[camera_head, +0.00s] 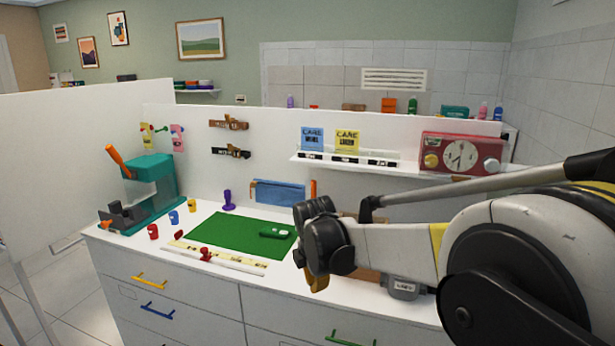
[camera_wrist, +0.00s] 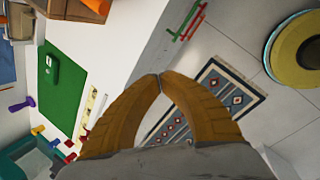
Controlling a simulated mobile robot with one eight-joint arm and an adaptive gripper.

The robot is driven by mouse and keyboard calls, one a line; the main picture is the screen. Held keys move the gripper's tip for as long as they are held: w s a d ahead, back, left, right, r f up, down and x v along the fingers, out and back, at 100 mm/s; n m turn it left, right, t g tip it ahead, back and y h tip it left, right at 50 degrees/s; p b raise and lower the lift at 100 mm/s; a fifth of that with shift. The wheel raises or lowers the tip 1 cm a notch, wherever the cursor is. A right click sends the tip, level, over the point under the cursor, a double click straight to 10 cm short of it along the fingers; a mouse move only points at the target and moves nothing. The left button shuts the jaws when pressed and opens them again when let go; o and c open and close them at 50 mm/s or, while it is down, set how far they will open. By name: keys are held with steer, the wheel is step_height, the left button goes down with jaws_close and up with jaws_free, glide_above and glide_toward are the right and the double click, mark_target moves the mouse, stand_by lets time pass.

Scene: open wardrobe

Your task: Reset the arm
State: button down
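My arm reaches in from the right in the head view, with my gripper (camera_head: 317,283) over the front right part of the white counter (camera_head: 207,212). In the wrist view the two tan fingers of my gripper (camera_wrist: 160,77) curve inward and their tips meet. Only the floor and a patterned rug show between the fingers, so my gripper is shut and empty. My gripper and wrist hide part of the counter in the head view.
A green mat (camera_head: 235,236) with a small green object lies left of my gripper. A teal machine (camera_head: 150,190) stands at the counter's left end. A red clock radio (camera_head: 461,153) sits on the shelf behind my arm. The wrist view shows a patterned rug (camera_wrist: 228,92) on open floor.

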steer(key=s+d+r+m+t, duration=0.1)
steer(key=s+d+r+m, duration=0.3)
steer(key=s+d+m, duration=0.5)
steer(key=s+d+r+m+t, duration=0.1)
steer(key=s+d+r+m, duration=0.45)
steer(key=s, duration=0.55)
steer(key=s+d+f+m+t, duration=0.1)
steer(key=s+d+f+m, duration=0.2)
steer(key=s+m, duration=0.5)
steer(key=shift+s+f, duration=0.45)
steer(key=shift+s, duration=0.1)
